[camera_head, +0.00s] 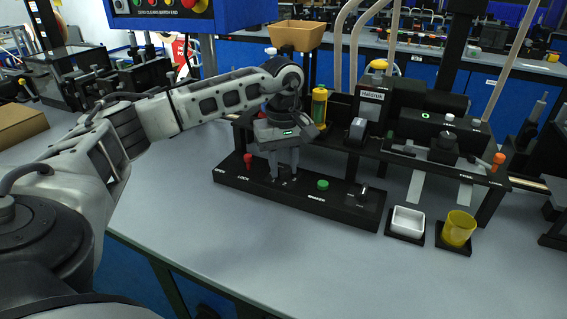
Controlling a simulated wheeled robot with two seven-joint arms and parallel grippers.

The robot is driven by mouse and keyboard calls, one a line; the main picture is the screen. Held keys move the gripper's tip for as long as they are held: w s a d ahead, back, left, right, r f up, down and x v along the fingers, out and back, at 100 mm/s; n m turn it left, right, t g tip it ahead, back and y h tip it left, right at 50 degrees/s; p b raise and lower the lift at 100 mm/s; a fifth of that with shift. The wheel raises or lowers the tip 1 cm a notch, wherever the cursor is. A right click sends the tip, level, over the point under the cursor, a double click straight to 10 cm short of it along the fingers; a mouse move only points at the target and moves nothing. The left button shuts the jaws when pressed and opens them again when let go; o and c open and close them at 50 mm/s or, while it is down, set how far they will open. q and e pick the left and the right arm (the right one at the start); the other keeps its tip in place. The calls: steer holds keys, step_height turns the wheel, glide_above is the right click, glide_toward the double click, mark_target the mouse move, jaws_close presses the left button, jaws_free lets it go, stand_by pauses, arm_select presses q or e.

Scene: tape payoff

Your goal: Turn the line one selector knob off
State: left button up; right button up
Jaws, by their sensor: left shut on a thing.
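My left gripper (284,176) points straight down at the black control panel (228,181) on the bench. Its fingers are shut on a small dark knob (270,184) on the panel, which they mostly hide. I cannot read which way the knob is turned, nor a line-one label. On the same panel are a red knob (248,160) to the left, a green button (322,185) to the right and a black switch block (359,195) at the right end. My right gripper is not in view.
Behind the panel stands a black machine rack (420,158) with a yellow bottle (319,104) and an orange-topped post (497,160). A white dish (407,221) and a yellow cup (458,228) stand to the right. The bench front (200,225) is clear.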

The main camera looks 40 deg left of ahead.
mark_target(284, 168)
arm_select(q)
steer(key=o, duration=1)
steer(key=shift+c, duration=0.2)
steer(key=shift+r, duration=0.1)
step_height(284, 168, up, 16)
steer(key=p, duration=0.2)
